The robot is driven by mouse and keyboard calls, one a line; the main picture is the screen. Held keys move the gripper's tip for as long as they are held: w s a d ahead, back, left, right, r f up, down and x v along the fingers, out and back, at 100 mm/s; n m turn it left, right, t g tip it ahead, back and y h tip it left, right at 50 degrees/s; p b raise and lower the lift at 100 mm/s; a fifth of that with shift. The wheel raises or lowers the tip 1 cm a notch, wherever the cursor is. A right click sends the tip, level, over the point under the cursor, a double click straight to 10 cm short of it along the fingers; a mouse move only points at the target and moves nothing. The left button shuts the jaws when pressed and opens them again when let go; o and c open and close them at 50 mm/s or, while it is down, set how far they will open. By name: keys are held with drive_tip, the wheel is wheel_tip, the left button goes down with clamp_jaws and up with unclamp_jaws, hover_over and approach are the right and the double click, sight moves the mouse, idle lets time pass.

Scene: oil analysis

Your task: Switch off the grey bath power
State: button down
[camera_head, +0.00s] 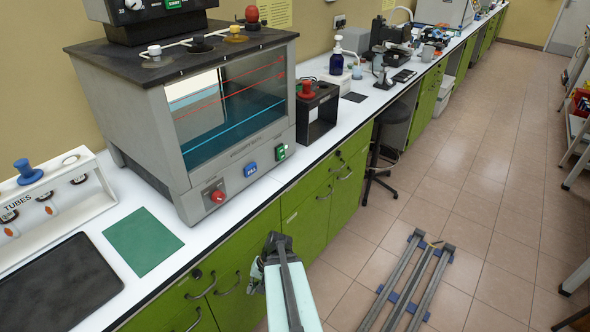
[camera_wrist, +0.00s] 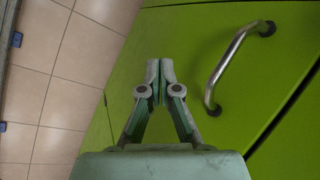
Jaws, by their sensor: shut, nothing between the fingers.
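The grey bath (camera_head: 165,140) stands on the white bench at the left in the head view, with a clear front window showing blue liquid. Its front panel carries a red knob (camera_head: 217,196), a blue button (camera_head: 250,169) and a green switch (camera_head: 281,152). Which of these is the power control is too small to read. My gripper (camera_head: 277,243) is below the bench edge, in front of the green cupboards and apart from the bath. In the wrist view my gripper (camera_wrist: 160,66) is shut and empty. The bath is not in the wrist view.
A cupboard handle (camera_wrist: 237,62) is right of my fingers in the wrist view. A green mat (camera_head: 142,241), a dark tray (camera_head: 60,288) and a tube rack (camera_head: 50,200) lie left of the bath. A black box (camera_head: 318,118) stands right of it.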

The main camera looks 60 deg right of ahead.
drive_tip(key=d+r+m+t, duration=0.2)
drive_tip(key=d+r+t, duration=0.1)
drive_tip(key=d+r, duration=0.45)
drive_tip(key=m+t+h, duration=0.5)
drive_tip(key=t+h, duration=0.1)
drive_tip(key=t, duration=0.4)
approach(282, 158)
drive_tip(key=s+r, duration=0.2)
drive_tip(key=s, duration=0.5)
drive_tip(key=shift+w+a, duration=0.1)
drive_tip(key=shift+w, duration=0.1)
drive_tip(key=w+f+p, duration=0.1)
drive_tip(key=w, duration=0.3)
drive_tip(key=w+p, duration=0.1)
drive_tip(key=w, duration=0.4)
drive_tip(key=w+d+f+p, duration=0.1)
drive_tip(key=w, duration=0.3)
drive_tip(key=shift+w+f, duration=0.3)
drive_tip(key=shift+f, duration=0.1)
drive_tip(key=shift+w+f, duration=0.1)
